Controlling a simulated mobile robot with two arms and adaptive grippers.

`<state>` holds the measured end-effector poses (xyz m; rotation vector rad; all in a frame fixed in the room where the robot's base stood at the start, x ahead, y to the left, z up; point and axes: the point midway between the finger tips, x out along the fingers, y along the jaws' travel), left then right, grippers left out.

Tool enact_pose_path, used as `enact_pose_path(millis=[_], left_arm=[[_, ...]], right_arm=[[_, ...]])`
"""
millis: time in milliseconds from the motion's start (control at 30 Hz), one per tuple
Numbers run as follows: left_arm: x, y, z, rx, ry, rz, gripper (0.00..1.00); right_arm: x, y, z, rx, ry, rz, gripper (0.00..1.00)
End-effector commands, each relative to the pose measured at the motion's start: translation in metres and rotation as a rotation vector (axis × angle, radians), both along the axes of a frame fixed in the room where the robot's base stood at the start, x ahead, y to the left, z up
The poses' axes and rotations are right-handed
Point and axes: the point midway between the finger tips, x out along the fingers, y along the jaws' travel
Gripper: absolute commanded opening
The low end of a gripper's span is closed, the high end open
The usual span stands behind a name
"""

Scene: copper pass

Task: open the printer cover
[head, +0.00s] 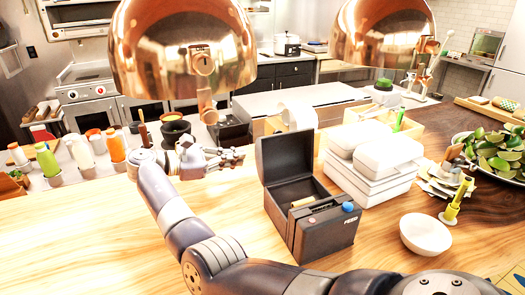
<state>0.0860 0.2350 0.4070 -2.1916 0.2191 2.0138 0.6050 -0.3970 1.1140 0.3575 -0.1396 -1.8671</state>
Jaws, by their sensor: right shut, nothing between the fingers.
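The printer (325,232) is a dark box on the wooden counter, with a blue button and the word FEED on its front part. Its cover (286,157) stands raised at the back, and the inside is exposed. A small tan piece shows inside near the front edge. My right gripper (240,157) is shut and empty, just left of the raised cover in the picture. Whether it touches the cover is hard to tell. My right arm reaches across the foreground in front of the printer. My left gripper is not in view.
White takeaway boxes (374,160) are stacked right of the printer, with a white bowl (425,234) nearby. Several bottles (82,150) line the left back. Two copper lamps (183,50) hang overhead. The counter left of the printer is clear.

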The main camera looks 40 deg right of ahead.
Motion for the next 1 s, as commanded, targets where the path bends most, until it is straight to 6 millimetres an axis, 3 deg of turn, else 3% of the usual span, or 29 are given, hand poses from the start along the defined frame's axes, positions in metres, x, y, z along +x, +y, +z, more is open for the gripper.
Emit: enact_pose_path(millis=[233, 600, 733, 1000], left_arm=[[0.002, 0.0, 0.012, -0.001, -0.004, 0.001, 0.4], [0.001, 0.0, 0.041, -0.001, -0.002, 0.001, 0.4], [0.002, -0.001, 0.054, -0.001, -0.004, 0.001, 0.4], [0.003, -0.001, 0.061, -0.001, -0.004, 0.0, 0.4]], right_arm=[[-0.008, -0.025, -0.002, -0.001, 0.001, -0.003, 0.0], [-0.031, -0.099, -0.014, -0.001, 0.001, -0.003, 0.0], [-0.033, -0.089, 0.008, 0.001, -0.003, 0.001, 0.0], [-0.036, -0.085, 0.02, 0.0, 0.001, 0.0, 0.0]])
